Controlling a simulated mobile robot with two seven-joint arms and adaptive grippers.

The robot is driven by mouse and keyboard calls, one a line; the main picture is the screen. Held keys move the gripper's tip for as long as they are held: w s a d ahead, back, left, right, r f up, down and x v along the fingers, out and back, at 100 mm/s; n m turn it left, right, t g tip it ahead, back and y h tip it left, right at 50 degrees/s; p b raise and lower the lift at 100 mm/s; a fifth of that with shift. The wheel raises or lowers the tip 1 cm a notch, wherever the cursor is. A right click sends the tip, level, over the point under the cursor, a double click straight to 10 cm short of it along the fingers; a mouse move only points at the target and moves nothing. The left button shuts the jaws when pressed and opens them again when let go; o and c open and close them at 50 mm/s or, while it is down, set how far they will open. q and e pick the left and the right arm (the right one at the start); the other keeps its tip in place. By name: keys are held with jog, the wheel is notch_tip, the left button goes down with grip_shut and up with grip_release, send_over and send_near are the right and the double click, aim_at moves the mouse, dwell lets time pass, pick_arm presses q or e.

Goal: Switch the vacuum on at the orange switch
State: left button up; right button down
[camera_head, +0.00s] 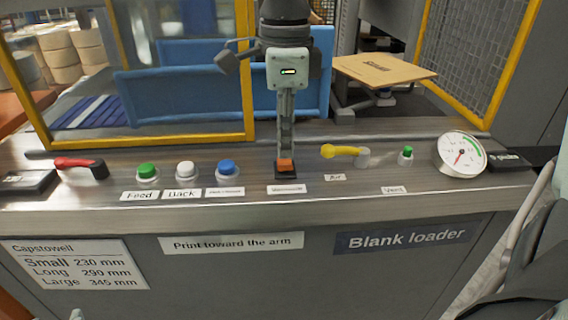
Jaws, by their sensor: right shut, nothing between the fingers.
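The orange switch (286,165) sits on a black base on the metal console, with a white label (286,189) in front of it. My right gripper (285,152) comes down from the top centre with its fingers together. Its fingertips are right at the back of the orange switch and seem to touch it or nearly so. I cannot tell which way the switch is tipped. A round gauge (460,154) stands at the right of the console, its needle toward the lower left.
Left of the switch are a red lever (80,165) and green (147,171), white (186,170) and blue (227,168) buttons. Right of it are a yellow lever (342,151) and a small green-topped valve (406,154). A yellow-framed guard (250,80) stands behind.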

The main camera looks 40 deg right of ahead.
aim_at(285, 165)
jog(key=shift+f+b, duration=1)
jog(key=shift+f, duration=0.15)
jog(key=shift+r, duration=0.1)
jog(key=shift+r+p, duration=2.2)
jog(key=shift+r, duration=1.3)
jog(key=shift+f, duration=0.1)
